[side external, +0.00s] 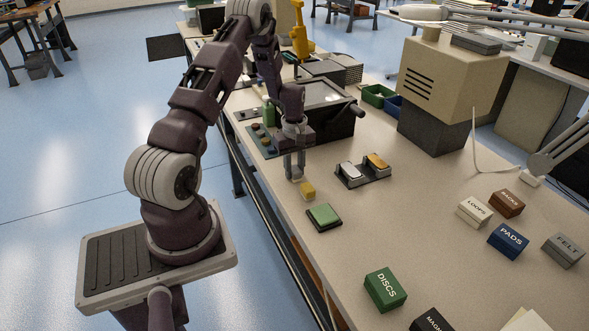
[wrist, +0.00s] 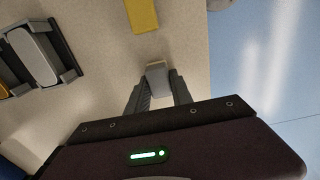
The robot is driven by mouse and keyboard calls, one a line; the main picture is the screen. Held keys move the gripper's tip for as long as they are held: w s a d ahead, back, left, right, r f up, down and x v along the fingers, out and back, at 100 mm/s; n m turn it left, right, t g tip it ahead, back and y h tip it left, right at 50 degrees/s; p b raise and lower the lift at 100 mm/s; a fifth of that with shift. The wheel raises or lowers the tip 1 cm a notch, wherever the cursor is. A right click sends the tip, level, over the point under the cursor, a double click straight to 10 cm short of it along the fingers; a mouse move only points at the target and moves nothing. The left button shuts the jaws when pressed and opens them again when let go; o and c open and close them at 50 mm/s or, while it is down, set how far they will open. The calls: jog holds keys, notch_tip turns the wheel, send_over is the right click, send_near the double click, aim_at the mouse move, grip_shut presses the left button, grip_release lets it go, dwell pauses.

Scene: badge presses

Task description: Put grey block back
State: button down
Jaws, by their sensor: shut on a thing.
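My gripper (side external: 294,172) points down over the near left part of the table and is shut on a small grey block. The grey block (wrist: 157,68) shows between the fingertips in the wrist view; the fingers hide part of it. A yellow block (side external: 308,190) lies on the table just beside my fingertips, and it also shows at the top of the wrist view (wrist: 142,14). A dark double press with a pale grey plate (side external: 352,170) and a yellow plate (side external: 377,160) stands to the right. The grey plate also shows in the wrist view (wrist: 34,57).
A green pad on a dark base (side external: 324,215) sits in front of the yellow block. Labelled boxes, such as DISCS (side external: 385,289) and PADS (side external: 508,241), stand to the right and front. A dark machine (side external: 325,108) stands behind my gripper. Mid-table is clear.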

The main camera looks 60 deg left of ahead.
aim_at(296, 169)
jog(key=shift+f, duration=0.15)
jog(key=c, duration=1.1)
grip_release()
notch_tip(296, 169, up, 13)
jog(key=d+r+m+t, duration=0.2)
jog(key=d+r+m, duration=0.5)
jog(key=d+r, duration=0.75)
jog(key=s+d+r+m+t, duration=0.1)
jog(key=s+d+m, duration=0.2)
jog(key=s+d, duration=0.2)
jog(key=s+d+r+m+t, duration=0.1)
jog(key=s+d+r+m, duration=0.1)
jog(key=s+d+m, duration=0.2)
jog(key=s+d+r+m+t, duration=0.1)
jog(key=s+d+r+m, duration=0.1)
jog(key=s+d+m, duration=0.2)
jog(key=shift+s+d+t, duration=0.1)
jog(key=shift+s+d, duration=0.4)
jog(key=shift+s, duration=0.4)
jog(key=shift+s+d+t, duration=0.1)
jog(key=shift+s+d, duration=0.45)
jog(key=shift+s, duration=0.35)
jog(key=shift+s+d+t, duration=0.1)
jog(key=shift+s+d, duration=0.4)
jog(key=shift+s, duration=0.4)
